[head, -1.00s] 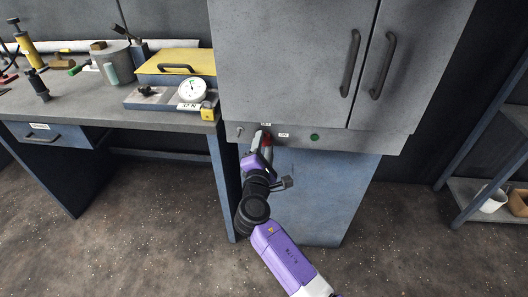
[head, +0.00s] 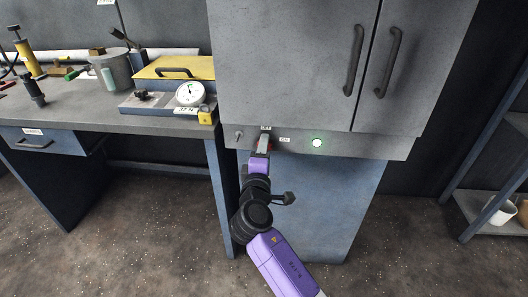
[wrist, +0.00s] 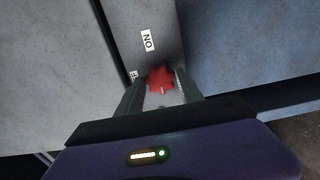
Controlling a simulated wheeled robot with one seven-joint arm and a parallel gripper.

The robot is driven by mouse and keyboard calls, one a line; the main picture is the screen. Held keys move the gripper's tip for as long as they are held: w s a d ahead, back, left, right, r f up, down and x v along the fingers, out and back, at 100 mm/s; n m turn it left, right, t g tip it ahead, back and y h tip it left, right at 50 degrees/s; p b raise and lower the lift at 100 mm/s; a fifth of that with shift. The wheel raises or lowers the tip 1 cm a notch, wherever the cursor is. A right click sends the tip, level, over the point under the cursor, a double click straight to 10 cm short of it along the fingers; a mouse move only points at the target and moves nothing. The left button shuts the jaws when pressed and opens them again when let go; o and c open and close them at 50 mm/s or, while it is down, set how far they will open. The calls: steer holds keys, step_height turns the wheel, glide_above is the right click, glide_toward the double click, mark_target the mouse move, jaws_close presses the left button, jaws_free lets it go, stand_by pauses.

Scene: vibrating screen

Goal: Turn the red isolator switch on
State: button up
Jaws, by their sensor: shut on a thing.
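The red isolator switch (wrist: 160,79) sits on the lower panel of the grey cabinet, between my fingers in the wrist view. A white mark on it shows near its lower part. My gripper (wrist: 160,92) is shut on the switch, one finger on each side. In the head view my gripper (head: 264,146) reaches up to the panel and hides most of the switch. An "ON" label (wrist: 148,40) is beside the switch, and another label is partly hidden by a finger.
The grey cabinet (head: 290,60) has two doors with dark handles above the panel. A workbench (head: 150,123) at left holds a dial gauge (head: 190,93), a yellow-lidded box and tools. A shelf with cups stands at right.

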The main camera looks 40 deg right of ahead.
steer(key=shift+f, duration=0.1)
steer(key=o, duration=1.3)
steer(key=v, duration=0.8)
steer(key=shift+w, duration=0.1)
